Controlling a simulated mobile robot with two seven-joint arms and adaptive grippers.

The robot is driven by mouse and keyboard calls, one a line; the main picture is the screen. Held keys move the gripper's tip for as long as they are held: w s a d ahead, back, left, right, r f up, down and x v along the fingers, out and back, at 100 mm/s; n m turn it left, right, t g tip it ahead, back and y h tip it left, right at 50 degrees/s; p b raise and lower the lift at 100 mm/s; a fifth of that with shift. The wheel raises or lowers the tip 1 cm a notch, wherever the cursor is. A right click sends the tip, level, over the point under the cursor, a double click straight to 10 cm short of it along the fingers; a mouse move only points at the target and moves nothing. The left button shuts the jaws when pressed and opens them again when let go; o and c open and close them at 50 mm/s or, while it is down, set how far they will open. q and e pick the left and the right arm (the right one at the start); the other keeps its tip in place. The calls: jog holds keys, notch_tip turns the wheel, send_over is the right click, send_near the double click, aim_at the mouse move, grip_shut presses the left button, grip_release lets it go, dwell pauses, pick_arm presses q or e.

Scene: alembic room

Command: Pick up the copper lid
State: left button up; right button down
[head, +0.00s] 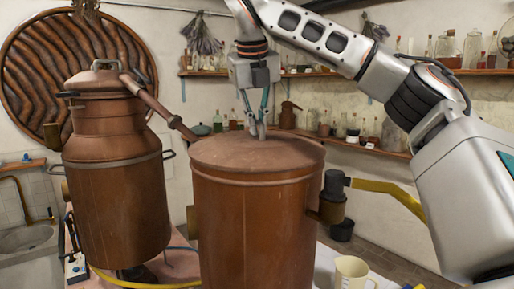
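The copper lid (225,151) is a wide, shallow round cover on top of the tall copper drum (252,225) in the middle of the head view. It appears level and seated on the drum's rim. My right gripper (257,132) points straight down over the middle of the lid. Its fingers lie close together, with the tips at or just above the lid's top. Any knob there is hidden by the fingertips, so I cannot tell whether they grip it. My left gripper is not in view.
A copper still (112,180) with a sloping pipe (157,102) stands left of the drum. A dark cylinder (334,190) sticks out from the drum's right side. A cream jug (352,272) is at lower right. Shelves of bottles (330,140) line the back wall.

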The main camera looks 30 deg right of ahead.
jog(key=shift+r, duration=0.1)
dwell(0.3)
jog(key=shift+r, duration=5)
jog(key=shift+f, duration=0.1)
